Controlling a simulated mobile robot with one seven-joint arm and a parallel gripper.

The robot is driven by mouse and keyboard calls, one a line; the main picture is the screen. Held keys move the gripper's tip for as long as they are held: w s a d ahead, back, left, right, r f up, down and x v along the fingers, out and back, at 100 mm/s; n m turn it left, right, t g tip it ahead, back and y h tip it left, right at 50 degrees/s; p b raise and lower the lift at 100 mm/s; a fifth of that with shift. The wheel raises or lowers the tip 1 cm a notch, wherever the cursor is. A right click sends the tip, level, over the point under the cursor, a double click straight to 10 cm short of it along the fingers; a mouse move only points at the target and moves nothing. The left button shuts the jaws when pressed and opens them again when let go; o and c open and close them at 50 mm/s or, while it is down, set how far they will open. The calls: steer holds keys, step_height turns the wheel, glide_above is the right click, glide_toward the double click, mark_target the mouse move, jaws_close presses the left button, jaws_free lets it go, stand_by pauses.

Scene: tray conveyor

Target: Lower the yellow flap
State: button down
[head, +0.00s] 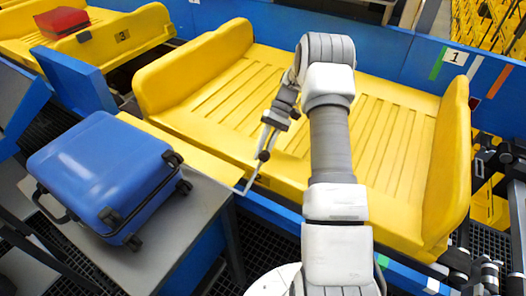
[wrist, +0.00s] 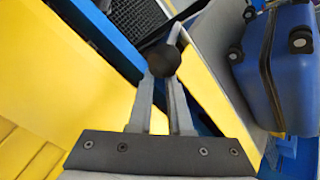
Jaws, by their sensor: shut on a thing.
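The yellow flap (head: 190,147) is a flat strip between the grey table and the yellow tray (head: 240,100). It appears to lie about level with the table top, but its exact tilt is hard to tell. A thin grey handle (head: 247,184) with a black knob (head: 263,156) rises from its right end. My gripper (head: 266,147) is shut on the black knob, above the gap by the tray's near edge. In the wrist view, the knob (wrist: 163,60) sits between the fingertips (wrist: 163,78), with the flap (wrist: 212,85) to the right.
A blue suitcase (head: 95,175) lies on the grey table (head: 150,255) just left of the flap. The yellow tray marked 1 is empty. Another tray (head: 120,38) at the upper left holds a red case (head: 62,22). A blue rail (head: 390,45) runs behind the trays.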

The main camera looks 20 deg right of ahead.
steer(key=shift+s+d+f, duration=0.25)
steer(key=shift+s+d, duration=0.5)
steer(key=shift+d, duration=0.25)
steer(key=shift+c, duration=2.2)
jaws_free()
steer(key=shift+w+a+r, duration=0.2)
steer(key=shift+a, duration=0.15)
steer(key=v, duration=1.2)
steer(key=shift+w, duration=0.15)
